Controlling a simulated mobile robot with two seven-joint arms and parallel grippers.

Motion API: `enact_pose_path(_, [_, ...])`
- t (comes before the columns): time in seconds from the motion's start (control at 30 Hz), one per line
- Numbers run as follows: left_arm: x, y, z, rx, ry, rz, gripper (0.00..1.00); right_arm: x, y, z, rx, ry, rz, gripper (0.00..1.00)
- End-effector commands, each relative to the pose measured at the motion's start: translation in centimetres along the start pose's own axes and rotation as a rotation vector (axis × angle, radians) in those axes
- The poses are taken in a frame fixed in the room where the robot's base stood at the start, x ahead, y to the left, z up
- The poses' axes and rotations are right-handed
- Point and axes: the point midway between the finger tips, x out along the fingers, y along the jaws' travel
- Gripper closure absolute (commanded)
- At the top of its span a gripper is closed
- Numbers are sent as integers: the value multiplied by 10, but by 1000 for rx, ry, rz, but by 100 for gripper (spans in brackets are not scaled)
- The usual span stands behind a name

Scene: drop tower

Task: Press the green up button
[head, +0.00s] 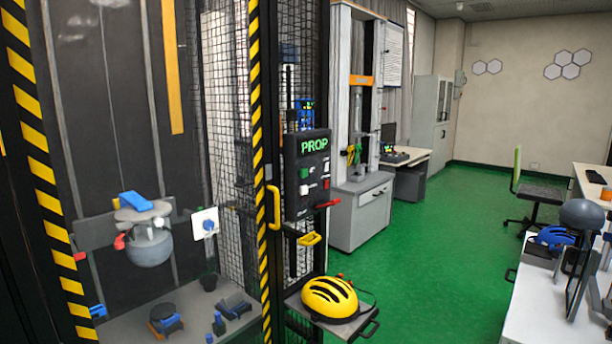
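A dark control box (308,205) marked PROP in green letters is mounted beside the drop tower's yellow-black striped post. A small green button (304,173) sits on the left of its face, below the letters. It is too small to read any mark on it. A white button (304,190) is just below the green one, and a small red part (326,184) is to its right. Neither of my grippers is in view, and nothing touches the box.
A yellow door handle (274,207) is left of the box; a red lever (328,204) and a yellow handle (310,239) are below. A yellow helmet (330,298) rests on a low shelf. Green floor (430,270) is clear to the right, up to a white table (540,310).

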Motion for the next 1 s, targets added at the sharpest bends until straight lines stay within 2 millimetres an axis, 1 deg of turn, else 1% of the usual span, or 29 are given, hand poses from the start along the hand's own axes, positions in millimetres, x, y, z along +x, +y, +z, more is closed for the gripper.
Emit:
enact_pose_path(0.03, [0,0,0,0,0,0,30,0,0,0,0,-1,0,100])
enact_pose_path(0.07, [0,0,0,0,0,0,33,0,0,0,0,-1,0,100])
enact_pose_path(0.6, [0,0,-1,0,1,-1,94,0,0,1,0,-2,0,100])
enact_pose_path(0.67, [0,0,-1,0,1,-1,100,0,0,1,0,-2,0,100])
enact_pose_path(1.0, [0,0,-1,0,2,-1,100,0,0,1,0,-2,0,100])
